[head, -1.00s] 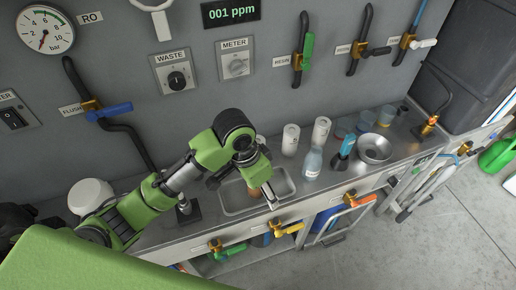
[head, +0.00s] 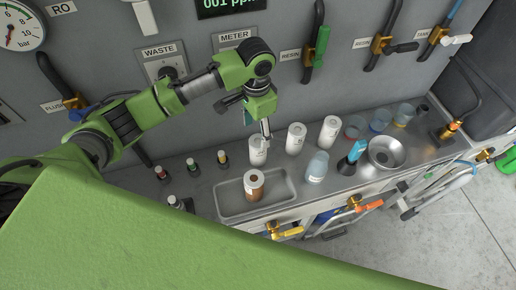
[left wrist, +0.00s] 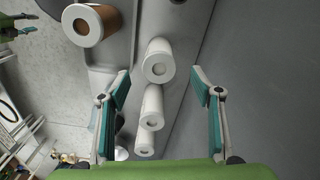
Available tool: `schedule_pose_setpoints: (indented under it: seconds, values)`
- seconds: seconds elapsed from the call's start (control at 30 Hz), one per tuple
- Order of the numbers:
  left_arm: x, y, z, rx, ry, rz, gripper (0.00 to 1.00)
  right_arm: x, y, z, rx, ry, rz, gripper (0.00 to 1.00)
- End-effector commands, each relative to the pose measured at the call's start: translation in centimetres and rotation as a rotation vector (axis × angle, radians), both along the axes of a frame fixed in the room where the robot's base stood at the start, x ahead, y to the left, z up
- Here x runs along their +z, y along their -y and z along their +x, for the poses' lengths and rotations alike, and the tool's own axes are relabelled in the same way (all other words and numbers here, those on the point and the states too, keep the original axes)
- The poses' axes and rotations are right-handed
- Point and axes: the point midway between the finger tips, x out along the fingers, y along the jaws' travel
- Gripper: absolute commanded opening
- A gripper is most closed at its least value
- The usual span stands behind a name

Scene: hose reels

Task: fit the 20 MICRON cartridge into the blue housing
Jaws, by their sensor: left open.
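Three white cartridges stand in a row on the steel counter: a left one (head: 257,152), a middle one (head: 296,138) and a right one (head: 329,131). Their print is too small to read. My left gripper (head: 265,134) is open above the left one. In the left wrist view, this cartridge (left wrist: 158,62) shows between the open fingers (left wrist: 160,78), apart from both.
A brown cartridge with a white end (head: 254,186) stands in the steel tray (head: 230,205). Small coloured-top bottles (head: 193,166) stand at left. Valves line the wall.

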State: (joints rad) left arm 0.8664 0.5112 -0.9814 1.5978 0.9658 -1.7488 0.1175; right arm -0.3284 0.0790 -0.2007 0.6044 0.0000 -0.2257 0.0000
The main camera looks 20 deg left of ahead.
Motion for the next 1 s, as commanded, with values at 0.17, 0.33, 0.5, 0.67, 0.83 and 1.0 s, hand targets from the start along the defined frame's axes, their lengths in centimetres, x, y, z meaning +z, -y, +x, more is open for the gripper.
schedule_pose_setpoints:
  seconds: [0.17,0.33,0.5,0.67,0.83,1.0]
  values:
    - [-1.2,0.1,0.0,-0.001,0.001,-0.001,0.59,0.4,-0.2,2.7,0.000,0.037,0.003,0.33]
    - [-3.1,0.3,0.0,-0.001,-0.003,0.000,0.59,1.8,-0.4,5.4,0.000,0.078,0.008,0.33]
    - [-5.6,0.4,0.0,-0.001,-0.001,0.000,0.59,2.2,-0.3,4.8,0.000,0.069,0.006,0.33]
    - [-6.4,0.4,0.1,-0.002,0.002,-0.001,0.59,2.2,-0.2,3.2,0.000,0.046,0.005,0.33]
    - [-6.4,0.4,0.1,-0.002,0.002,-0.001,0.56,2.1,-0.2,2.6,0.000,0.036,0.003,0.33]
    - [-6.4,0.4,0.1,-0.002,0.002,-0.001,0.12,2.1,-0.1,2.8,-0.001,0.039,0.003,0.33]
